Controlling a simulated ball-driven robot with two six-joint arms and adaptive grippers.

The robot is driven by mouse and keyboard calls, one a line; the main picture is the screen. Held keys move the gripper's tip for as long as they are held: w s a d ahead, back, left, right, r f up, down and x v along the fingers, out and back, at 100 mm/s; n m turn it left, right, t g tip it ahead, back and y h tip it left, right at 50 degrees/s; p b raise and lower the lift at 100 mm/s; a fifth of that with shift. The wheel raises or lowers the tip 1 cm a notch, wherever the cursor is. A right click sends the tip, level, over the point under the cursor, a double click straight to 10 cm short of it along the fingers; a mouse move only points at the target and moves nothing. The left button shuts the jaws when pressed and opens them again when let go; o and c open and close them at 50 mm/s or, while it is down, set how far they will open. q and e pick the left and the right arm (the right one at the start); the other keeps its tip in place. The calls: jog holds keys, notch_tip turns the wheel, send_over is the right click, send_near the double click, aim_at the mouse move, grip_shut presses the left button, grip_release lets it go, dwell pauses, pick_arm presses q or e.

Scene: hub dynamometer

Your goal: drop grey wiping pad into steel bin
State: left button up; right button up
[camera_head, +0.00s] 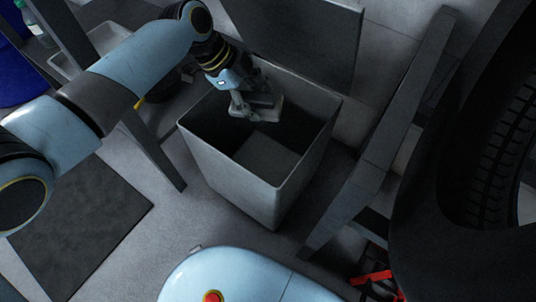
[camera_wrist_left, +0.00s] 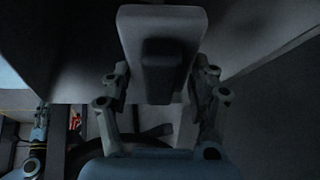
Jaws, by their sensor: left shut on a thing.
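The steel bin (camera_head: 238,180) stands open on the floor in the middle of the head view, its lid (camera_head: 305,35) raised behind it. My left gripper (camera_head: 258,108) is over the bin's opening, near its back left rim. It is shut on the grey wiping pad (camera_head: 268,108), which shows as a pale block at the fingertips. In the left wrist view the pad (camera_wrist_left: 128,28) sits between the two fingers (camera_wrist_left: 160,90), with a dark raised part on its face. The bin's inside floor looks empty where it shows. My right gripper is in neither view.
A large tyre (camera_head: 505,130) and dark machine housing fill the right side. A grey slanted frame post (camera_head: 385,135) stands right of the bin, and another post (camera_head: 150,150) stands left. A dark mat (camera_head: 85,220) lies on the floor at left. A blue container (camera_head: 15,75) is at far left.

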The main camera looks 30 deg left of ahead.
pick_arm(q)
jog(key=o, duration=1.6)
jog(key=v, duration=1.2)
